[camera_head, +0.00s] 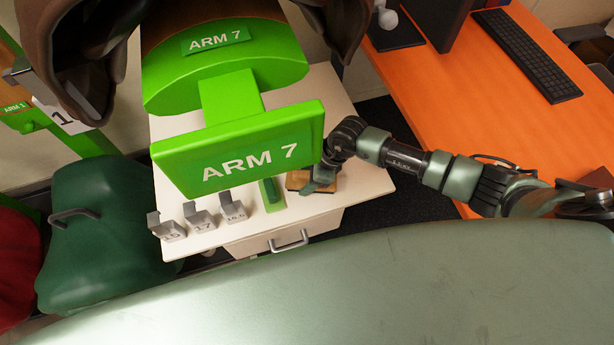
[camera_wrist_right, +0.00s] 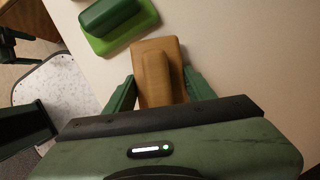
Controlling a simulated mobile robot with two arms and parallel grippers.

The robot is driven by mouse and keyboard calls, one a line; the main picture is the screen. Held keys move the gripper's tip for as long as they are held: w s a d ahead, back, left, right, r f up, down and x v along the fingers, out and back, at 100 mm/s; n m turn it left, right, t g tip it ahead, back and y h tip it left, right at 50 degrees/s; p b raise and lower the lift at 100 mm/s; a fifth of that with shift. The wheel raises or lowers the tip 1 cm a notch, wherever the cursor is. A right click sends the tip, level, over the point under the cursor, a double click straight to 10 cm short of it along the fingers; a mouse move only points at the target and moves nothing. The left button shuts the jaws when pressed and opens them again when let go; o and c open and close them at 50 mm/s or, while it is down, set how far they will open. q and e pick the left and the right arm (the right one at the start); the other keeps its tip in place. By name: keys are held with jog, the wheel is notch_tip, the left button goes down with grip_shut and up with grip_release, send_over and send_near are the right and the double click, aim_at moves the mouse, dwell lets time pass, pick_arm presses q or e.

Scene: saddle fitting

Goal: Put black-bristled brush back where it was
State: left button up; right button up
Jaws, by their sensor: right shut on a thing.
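A wooden-backed brush (camera_head: 296,180) is on or just above the white cabinet top, near its front right. The wrist view shows its brown back and raised grip (camera_wrist_right: 157,75). Its bristles face down and are hidden, so their colour cannot be told. My right gripper (camera_head: 322,178) reaches in from the right and is shut on this brush, with one green finger at each side of it (camera_wrist_right: 161,92). I cannot tell whether the brush touches the surface. My left gripper is not in view.
A green brush-like block (camera_head: 271,194) lies just left, also in the wrist view (camera_wrist_right: 115,22). Several numbered metal holders (camera_head: 201,219) line the white cabinet top's (camera_head: 350,185) front left. The green ARM 7 saddle stand (camera_head: 240,150) overhangs it. An orange desk (camera_head: 480,100) is at right.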

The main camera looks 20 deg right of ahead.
jog(key=shift+f, duration=0.1)
jog(key=o, duration=1.5)
jog(key=shift+r, duration=0.25)
jog(key=v, duration=1.1)
jog(key=shift+d+r, duration=0.25)
jog(key=shift+r, duration=0.05)
